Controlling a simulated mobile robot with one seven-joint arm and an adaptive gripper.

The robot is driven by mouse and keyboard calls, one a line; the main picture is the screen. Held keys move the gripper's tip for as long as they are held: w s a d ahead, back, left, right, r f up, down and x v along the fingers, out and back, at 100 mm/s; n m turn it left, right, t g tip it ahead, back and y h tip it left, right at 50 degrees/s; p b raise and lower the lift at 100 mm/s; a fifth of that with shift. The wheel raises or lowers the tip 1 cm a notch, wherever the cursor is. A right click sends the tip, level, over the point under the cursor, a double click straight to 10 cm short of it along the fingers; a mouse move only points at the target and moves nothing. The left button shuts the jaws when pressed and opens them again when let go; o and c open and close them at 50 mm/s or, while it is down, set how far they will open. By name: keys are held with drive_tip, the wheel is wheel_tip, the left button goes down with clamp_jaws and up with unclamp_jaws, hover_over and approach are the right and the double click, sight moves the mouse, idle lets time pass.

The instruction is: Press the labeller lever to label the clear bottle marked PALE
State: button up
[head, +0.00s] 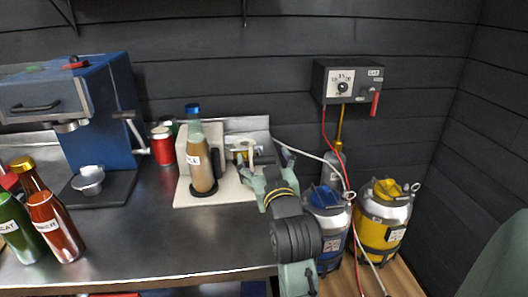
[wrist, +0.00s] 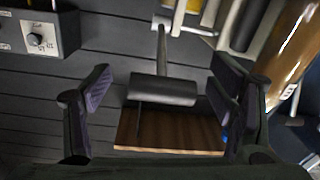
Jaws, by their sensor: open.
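The clear bottle marked PALE (head: 201,165), with amber contents and a blue cap, stands upright on a dark round pad of the labeller (head: 225,197). Its label is partly legible. An amber bottle body (wrist: 292,45) also shows at the upper right of the wrist view. My gripper (head: 268,172) is just right of the labeller. In the wrist view my gripper (wrist: 162,76) is open, its fingers apart on either side of the lever's dark cylindrical grip (wrist: 163,90). The grip appears between the fingers; contact cannot be told.
A blue machine (head: 95,110) stands at the left, with a red can (head: 162,146) beside it. Green (head: 18,225) and red (head: 55,222) bottles stand front left. A wall box (head: 345,82) and blue and yellow kegs (head: 383,220) are right. The front middle counter is clear.

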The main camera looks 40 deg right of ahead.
drive_tip(key=shift+w+d, duration=0.15)
drive_tip(key=shift+w, duration=0.15)
drive_tip(key=shift+c, duration=0.4)
drive_tip(key=shift+s, duration=0.1)
drive_tip(key=c, duration=1.6)
drive_tip(key=shift+o, duration=0.3)
drive_tip(key=shift+f+b, duration=0.85)
drive_tip(key=shift+b, duration=0.05)
drive_tip(key=shift+s+r, duration=0.1)
drive_tip(key=shift+s, duration=0.05)
drive_tip(key=o, duration=1.6)
drive_tip(key=shift+r, duration=0.2)
